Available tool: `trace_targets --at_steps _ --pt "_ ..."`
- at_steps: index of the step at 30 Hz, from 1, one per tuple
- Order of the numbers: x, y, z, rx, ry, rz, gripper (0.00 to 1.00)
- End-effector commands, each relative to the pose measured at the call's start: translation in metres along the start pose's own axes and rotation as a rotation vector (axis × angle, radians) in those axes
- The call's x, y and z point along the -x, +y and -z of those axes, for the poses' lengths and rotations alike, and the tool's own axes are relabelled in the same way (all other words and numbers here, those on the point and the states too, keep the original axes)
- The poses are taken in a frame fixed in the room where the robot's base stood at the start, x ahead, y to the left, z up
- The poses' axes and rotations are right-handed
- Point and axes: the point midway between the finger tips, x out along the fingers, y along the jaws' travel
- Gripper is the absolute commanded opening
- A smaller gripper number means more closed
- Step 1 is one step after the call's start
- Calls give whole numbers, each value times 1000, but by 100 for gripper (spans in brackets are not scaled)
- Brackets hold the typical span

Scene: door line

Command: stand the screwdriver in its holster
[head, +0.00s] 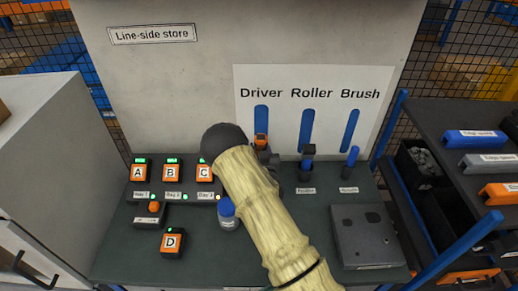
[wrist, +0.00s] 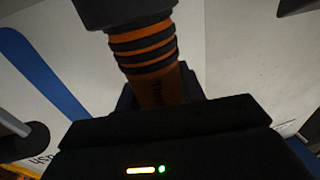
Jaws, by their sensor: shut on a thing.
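The screwdriver (wrist: 155,60) has an orange handle with black rings and a dark end at the top of the wrist view. My gripper (wrist: 160,95) is shut on the handle, with dark fingers on both sides of it. In the head view the orange of the screwdriver (head: 261,141) shows just past my wrist, below the blue silhouette under the word Driver (head: 261,93). The screwdriver's lower end and its holster are hidden behind my arm and gripper. I cannot tell whether the tip is inside the holster.
A roller (head: 307,168) and a brush (head: 350,160) stand in holders to the right. A blue-capped bottle (head: 228,214) stands close left of my arm. Several orange lettered units (head: 171,171) are at the left. A grey box (head: 365,238) lies at the right front.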

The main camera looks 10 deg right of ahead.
Motion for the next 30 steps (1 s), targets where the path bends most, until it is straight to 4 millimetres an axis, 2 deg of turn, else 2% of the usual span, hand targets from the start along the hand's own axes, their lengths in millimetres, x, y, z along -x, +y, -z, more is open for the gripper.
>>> trace_targets --at_steps 12,13,16,26,30 --pt "-1 0 -3 -1 4 1 0" --pt "-1 0 -3 -1 5 1 43" --pt "-1 0 -3 -1 4 0 63" --pt "1 0 -6 -1 -2 0 65" --pt "8 0 -6 -1 -2 -1 65"
